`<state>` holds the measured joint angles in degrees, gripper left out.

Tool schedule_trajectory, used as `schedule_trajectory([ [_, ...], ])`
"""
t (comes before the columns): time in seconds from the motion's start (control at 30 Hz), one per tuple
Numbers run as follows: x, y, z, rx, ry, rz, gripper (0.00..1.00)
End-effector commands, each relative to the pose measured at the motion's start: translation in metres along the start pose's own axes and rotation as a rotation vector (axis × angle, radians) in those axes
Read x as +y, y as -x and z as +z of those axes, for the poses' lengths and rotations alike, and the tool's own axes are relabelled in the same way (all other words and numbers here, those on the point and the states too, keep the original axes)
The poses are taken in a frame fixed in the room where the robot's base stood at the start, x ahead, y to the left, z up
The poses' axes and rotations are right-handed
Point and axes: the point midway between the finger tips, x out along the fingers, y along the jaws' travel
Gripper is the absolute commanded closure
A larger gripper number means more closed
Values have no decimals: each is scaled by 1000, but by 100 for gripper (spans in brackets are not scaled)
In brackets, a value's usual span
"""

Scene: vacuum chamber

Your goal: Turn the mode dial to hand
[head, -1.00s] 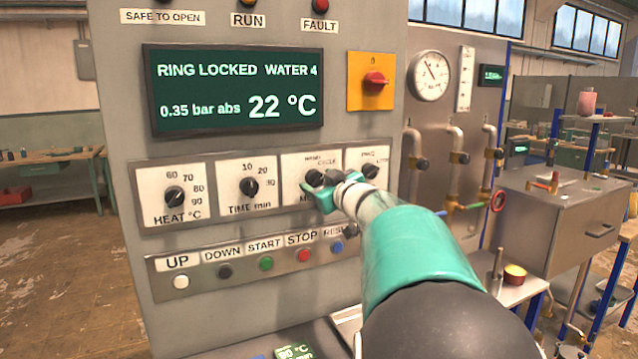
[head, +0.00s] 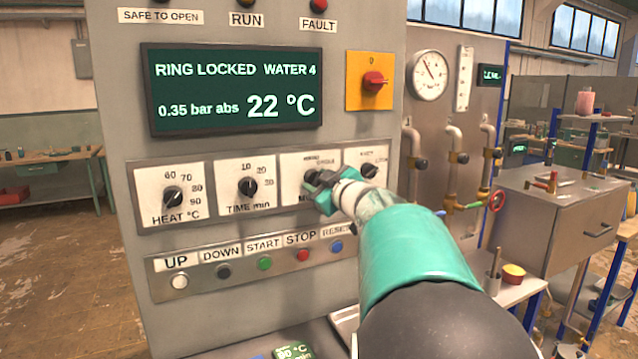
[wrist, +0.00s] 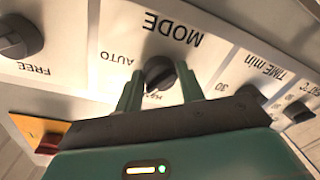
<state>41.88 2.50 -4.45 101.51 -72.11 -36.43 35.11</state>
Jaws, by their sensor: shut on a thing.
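The mode dial is a small black knob on a white plate marked MODE, third in a row on the grey panel (head: 110,100). In the wrist view the dial (wrist: 158,72) lies between the two green fingers, with MODE upside down and AUTO beside it. A label starting HA is partly hidden by the fingers. My gripper (head: 321,187) is shut on the dial; it also shows in the wrist view (wrist: 158,90). I cannot tell exactly which label the dial points to.
The time dial (head: 248,187) and heat dial (head: 173,198) sit to the left, and another black dial (head: 369,171) sits close on the right. A row of push buttons, including the red stop button (head: 303,255), runs below. A red switch (head: 375,82) is above right.

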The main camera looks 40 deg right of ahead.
Motion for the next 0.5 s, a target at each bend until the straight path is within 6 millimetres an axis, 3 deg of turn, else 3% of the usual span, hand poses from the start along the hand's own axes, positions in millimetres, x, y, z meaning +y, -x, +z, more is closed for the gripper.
schedule_trajectory([
  [0.5, 4, 1, -4, -28, 417, -6, 84],
])
